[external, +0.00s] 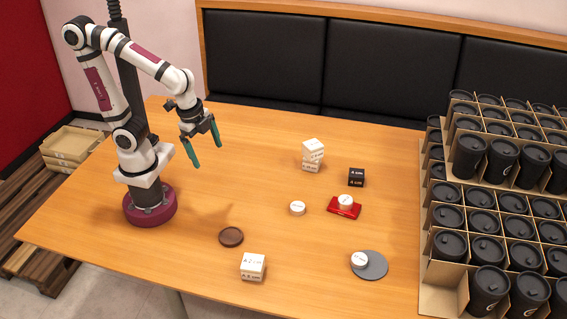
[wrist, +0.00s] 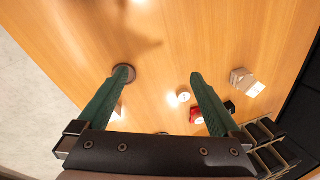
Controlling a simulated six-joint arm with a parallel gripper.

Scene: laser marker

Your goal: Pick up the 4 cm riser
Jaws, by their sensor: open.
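A small dark block (external: 356,177) stands at the back right of the table; its pale label seems to read 4 cm, but the print is small. It shows partly in the wrist view (wrist: 230,106), beside my right finger. A stack of white labelled blocks (external: 312,155) stands to its left, also in the wrist view (wrist: 243,79). A white labelled block (external: 253,266) sits near the front edge; its print is hard to read. My gripper (external: 204,147) is open and empty, high above the left part of the table. Its green fingers (wrist: 160,74) are wide apart.
White discs lie at the centre (external: 297,208), on a red holder (external: 337,211) and on a grey disc (external: 375,270). A brown disc (external: 231,237) lies front left. Cardboard crates of black cups (external: 435,272) crowd the right. The table's left part is clear.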

